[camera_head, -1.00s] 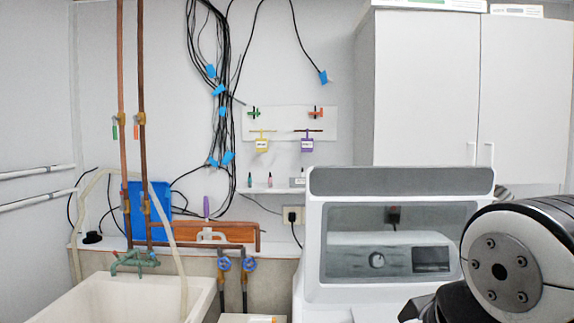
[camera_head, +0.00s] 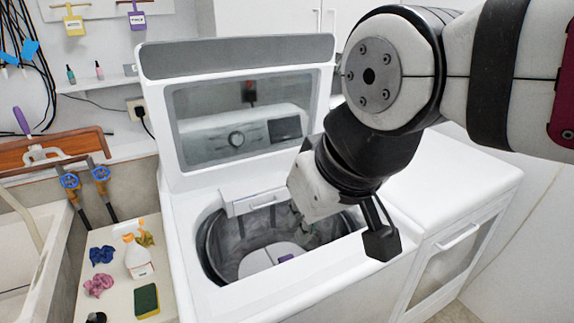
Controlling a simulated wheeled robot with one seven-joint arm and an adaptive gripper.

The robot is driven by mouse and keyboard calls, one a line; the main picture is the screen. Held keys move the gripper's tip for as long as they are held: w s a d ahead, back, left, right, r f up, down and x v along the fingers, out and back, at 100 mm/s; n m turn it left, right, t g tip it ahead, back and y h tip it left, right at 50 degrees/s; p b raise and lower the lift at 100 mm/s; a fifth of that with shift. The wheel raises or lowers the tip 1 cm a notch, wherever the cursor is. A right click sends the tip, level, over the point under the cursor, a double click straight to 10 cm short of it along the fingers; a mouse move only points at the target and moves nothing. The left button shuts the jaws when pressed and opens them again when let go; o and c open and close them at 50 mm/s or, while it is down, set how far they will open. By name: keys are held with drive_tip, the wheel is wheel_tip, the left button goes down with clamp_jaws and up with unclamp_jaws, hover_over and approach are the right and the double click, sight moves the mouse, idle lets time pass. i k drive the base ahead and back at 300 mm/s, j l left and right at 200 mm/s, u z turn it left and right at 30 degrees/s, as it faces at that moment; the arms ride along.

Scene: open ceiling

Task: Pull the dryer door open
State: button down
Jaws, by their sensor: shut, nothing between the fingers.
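The dryer (camera_head: 435,175) is the white front-loading machine at the right in the head view. My gripper (camera_head: 306,228) is over the open top of the washer, left of the dryer and well apart from the handle. My arm crosses the upper right and hides part of the dryer's top.
The top-loading washer (camera_head: 185,225) has its lid (camera_head: 240,120) raised, and light items lie in its drum. Floor shows at the lower right, before the dryer.

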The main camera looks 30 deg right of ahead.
sight(444, 270)
drive_tip(key=z, duration=1.8)
drive_tip(key=i+z, duration=0.1)
drive_tip(key=z, duration=0.5)
